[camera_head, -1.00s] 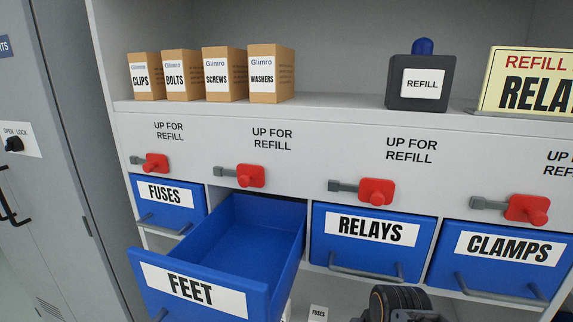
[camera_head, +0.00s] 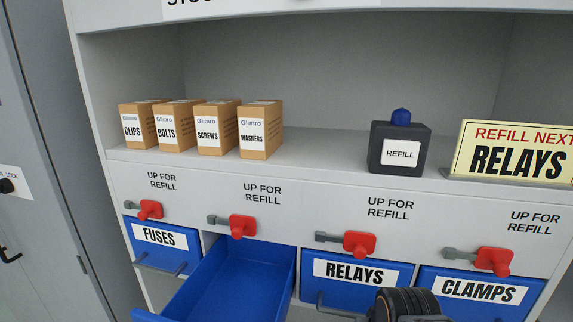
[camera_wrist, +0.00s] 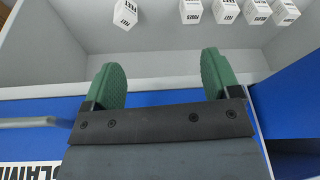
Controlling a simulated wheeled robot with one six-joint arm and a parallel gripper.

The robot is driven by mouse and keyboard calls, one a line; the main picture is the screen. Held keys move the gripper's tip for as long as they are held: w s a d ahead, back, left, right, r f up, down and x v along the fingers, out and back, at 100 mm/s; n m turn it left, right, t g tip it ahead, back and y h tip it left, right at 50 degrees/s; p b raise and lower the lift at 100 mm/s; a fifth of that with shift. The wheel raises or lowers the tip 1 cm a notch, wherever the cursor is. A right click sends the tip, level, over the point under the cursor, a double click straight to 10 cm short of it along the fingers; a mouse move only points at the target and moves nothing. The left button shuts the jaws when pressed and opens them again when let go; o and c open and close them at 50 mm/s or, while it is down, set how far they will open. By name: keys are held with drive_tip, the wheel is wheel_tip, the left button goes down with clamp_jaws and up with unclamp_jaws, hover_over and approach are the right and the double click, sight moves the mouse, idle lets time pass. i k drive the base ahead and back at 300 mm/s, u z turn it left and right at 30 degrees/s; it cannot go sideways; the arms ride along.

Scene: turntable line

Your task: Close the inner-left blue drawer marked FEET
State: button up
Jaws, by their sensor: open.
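The blue FEET drawer (camera_head: 232,282) stands pulled out in the head view, second from the left between FUSES and RELAYS. It looks empty where I see inside; its marked front is mostly cut off by the bottom edge. A red latch (camera_head: 242,226) sits above its opening. My gripper (camera_wrist: 162,80) shows in the wrist view with its two green pads wide apart and nothing between them. Beneath it are blue drawer surfaces and a partly cut-off label (camera_wrist: 33,171) that seems to read CLAMPS. The FEET drawer's front is not identifiable in that view.
The FUSES (camera_head: 162,240), RELAYS (camera_head: 358,272) and CLAMPS (camera_head: 480,290) drawers appear shut. Cartons (camera_head: 262,130), a black REFILL container (camera_head: 400,150) and a RELAYS sign (camera_head: 515,152) stand on the shelf above. Small white boxes (camera_wrist: 193,12) lie in a grey compartment.

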sight(242, 281)
drive_tip(key=z, duration=0.05)
drive_tip(key=k, duration=0.5)
drive_tip(key=z, duration=2.05)
drive_tip(key=k, duration=1.1)
drive_tip(key=u, duration=2.25)
drive_tip(key=i, duration=0.5)
drive_tip(key=u, duration=0.6)
drive_tip(key=k, duration=0.35)
drive_tip(key=z, duration=0.6)
